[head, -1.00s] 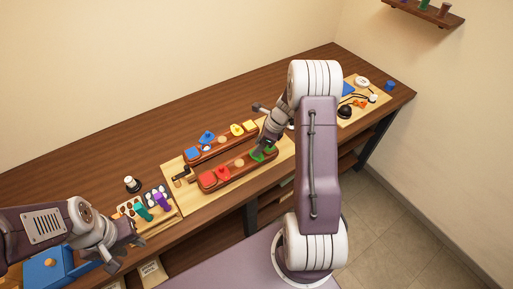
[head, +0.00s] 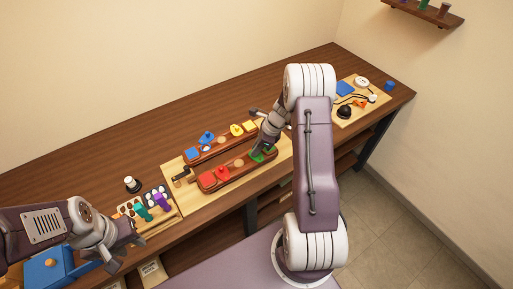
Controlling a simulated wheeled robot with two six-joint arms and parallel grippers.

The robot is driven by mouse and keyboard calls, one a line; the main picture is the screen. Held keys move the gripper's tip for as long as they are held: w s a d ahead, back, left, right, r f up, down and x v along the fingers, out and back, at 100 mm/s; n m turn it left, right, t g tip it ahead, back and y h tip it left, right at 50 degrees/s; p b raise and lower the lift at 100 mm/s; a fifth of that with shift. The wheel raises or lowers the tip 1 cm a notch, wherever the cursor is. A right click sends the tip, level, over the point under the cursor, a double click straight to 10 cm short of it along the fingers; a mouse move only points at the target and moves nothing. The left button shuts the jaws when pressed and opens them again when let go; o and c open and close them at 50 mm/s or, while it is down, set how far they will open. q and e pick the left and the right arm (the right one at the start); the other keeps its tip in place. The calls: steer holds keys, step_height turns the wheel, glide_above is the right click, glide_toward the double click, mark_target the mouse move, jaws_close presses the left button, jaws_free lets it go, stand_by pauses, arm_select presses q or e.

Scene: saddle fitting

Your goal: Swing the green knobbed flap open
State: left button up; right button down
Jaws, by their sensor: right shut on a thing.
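The green flap (head: 257,156) lies at the right end of the front wooden block (head: 238,171) on the light board. My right gripper (head: 258,150) is down at this flap and shut on it, most likely at its knob. The knob itself is hidden by the gripper, and how far the flap is turned is too small to tell. My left gripper (head: 133,240) hangs at the lower left, away from the blocks. Its fingers are too small to judge.
The front block also carries red pieces (head: 221,174). The back block (head: 212,149) carries blue and yellow pieces. A rack with teal and purple items (head: 160,201) and a blue box (head: 45,268) stand at the left. The right board (head: 371,99) holds small parts.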

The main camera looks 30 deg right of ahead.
steer(key=n, duration=0.2)
steer(key=a+n+g+p, duration=0.1)
steer(key=shift+s+n+y, duration=0.1)
steer(key=shift+n+y, duration=0.2)
steer(key=shift+n, duration=0.1)
steer(key=n, duration=0.1)
steer(key=n+g, duration=0.1)
steer(key=shift+s+a+n+p, duration=0.1)
steer(key=shift+a+n+p, duration=0.2)
steer(key=shift+n+p, duration=0.1)
steer(key=n, duration=0.1)
steer(key=n+g, duration=0.1)
steer(key=shift+s+a+n, duration=0.25)
steer(key=shift+n, duration=0.15)
steer(key=n, duration=0.1)
steer(key=n+g, duration=0.1)
steer(key=n, duration=0.1)
steer(key=s+n+g, duration=0.1)
steer(key=n, duration=0.1)
steer(key=shift+s+a, duration=0.1)
steer(key=shift+a, duration=0.25)
steer(key=n+h, duration=0.1)
steer(key=n, duration=0.2)
steer(key=s+n+g+h, duration=0.1)
steer(key=n, duration=0.1)
steer(key=shift+s+n+g, duration=0.15)
steer(key=shift+n+g, duration=0.15)
steer(key=shift+n, duration=0.1)
steer(key=c, duration=1.4)
jaws_free()
